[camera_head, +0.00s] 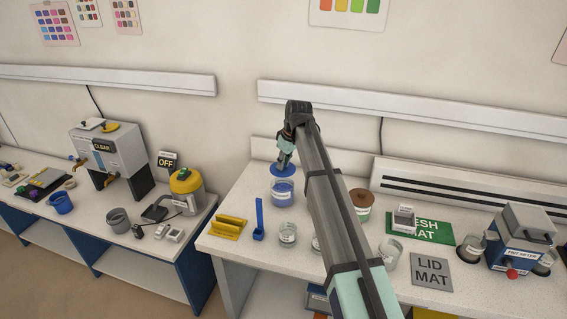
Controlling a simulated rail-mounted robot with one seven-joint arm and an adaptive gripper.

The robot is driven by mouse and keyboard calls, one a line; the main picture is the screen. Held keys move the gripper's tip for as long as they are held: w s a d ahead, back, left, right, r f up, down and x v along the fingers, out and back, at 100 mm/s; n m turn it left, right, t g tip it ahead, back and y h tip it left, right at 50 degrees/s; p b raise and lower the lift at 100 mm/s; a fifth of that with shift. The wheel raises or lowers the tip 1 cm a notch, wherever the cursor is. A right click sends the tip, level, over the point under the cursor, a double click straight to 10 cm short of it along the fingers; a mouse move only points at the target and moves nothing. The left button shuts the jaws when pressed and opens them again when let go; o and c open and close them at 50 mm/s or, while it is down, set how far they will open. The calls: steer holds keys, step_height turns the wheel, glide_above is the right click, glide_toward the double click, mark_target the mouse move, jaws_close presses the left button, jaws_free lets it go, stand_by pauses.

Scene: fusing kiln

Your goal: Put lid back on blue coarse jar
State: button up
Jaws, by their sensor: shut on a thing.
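The blue coarse jar (282,194) is a clear jar with blue contents and a pale label. It stands upright near the back left of the right-hand bench. A blue disc-shaped lid (281,171) is directly above the jar's mouth, roughly level. My gripper (284,164) points down from above and is shut on the lid. I cannot tell whether the lid touches the jar's rim or is slightly above it. The fingertips are small and partly merge with the lid.
A grey lid mat (432,272) lies bare at front right. A blue scoop (258,220) and yellow rack (229,228) are left of the jar. A clear jar (288,234) stands in front. A brown-lidded jar (361,199) is partly behind my arm.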

mark_target(285, 169)
steer(key=shift+f+b, duration=1.1)
steer(key=shift+f, duration=1.65)
steer(key=shift+f, duration=0.15)
stand_by(0.7)
steer(key=o, duration=0.9)
steer(key=o, duration=0.5)
steer(key=shift+r+p, duration=1.85)
steer(key=shift+r, duration=1.65)
steer(key=shift+c, duration=0.4)
